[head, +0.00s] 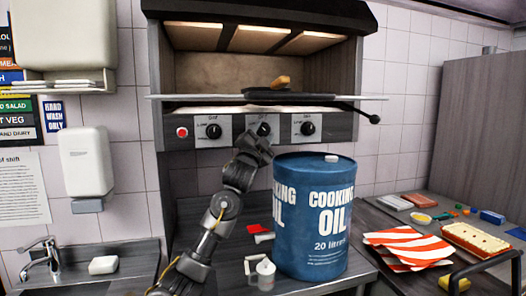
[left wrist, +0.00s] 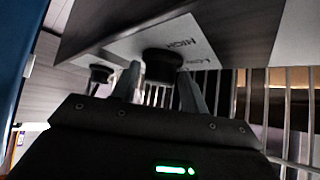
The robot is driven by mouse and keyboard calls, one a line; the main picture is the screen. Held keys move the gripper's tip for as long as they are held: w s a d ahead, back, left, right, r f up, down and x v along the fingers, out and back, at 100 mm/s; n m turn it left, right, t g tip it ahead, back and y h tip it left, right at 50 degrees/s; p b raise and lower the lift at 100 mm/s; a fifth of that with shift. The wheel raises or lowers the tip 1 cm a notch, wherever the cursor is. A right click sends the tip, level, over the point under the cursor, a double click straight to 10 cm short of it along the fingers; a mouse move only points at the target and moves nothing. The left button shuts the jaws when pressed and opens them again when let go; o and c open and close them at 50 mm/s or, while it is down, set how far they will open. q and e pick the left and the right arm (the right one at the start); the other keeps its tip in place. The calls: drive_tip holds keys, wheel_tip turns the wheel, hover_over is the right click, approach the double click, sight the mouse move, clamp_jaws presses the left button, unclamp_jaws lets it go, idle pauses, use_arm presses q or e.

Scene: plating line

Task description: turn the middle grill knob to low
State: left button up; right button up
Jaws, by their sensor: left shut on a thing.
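The grill's middle knob (head: 264,129) is black on a white plate, on the front panel below the grill opening. My left gripper (head: 262,140) reaches up to it from below and partly covers it. In the left wrist view the two fingers stand on either side of the black knob (left wrist: 163,66), shut on it. The plate there reads HIGH and part of another word. The knob's pointer is not clear. The left knob (head: 213,131) and right knob (head: 307,128) show beside it. My right gripper is not in view.
A blue cooking oil drum (head: 311,215) stands close to the right of my left arm. A grill pan (head: 290,96) with a handle sticks out above the knobs. A white jug (head: 264,273) and red item (head: 258,229) lie low beside the drum.

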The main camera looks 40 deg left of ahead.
use_arm(q)
drive_tip(key=n+y+b, duration=0.1)
drive_tip(key=n, duration=0.1)
drive_tip(key=n+y+b, duration=0.1)
drive_tip(key=shift+w+d+f+n+y, duration=0.15)
drive_tip(key=shift+f+n+y, duration=0.15)
drive_tip(key=shift+n+y, duration=0.1)
drive_tip(key=shift+r+n+y+b, duration=0.1)
drive_tip(key=shift+n+y+b, duration=0.35)
drive_tip(key=shift+n+y, duration=0.25)
drive_tip(key=o, duration=0.7)
drive_tip(key=shift+r, duration=0.1)
drive_tip(key=b+v, duration=0.4)
drive_tip(key=v, duration=0.7)
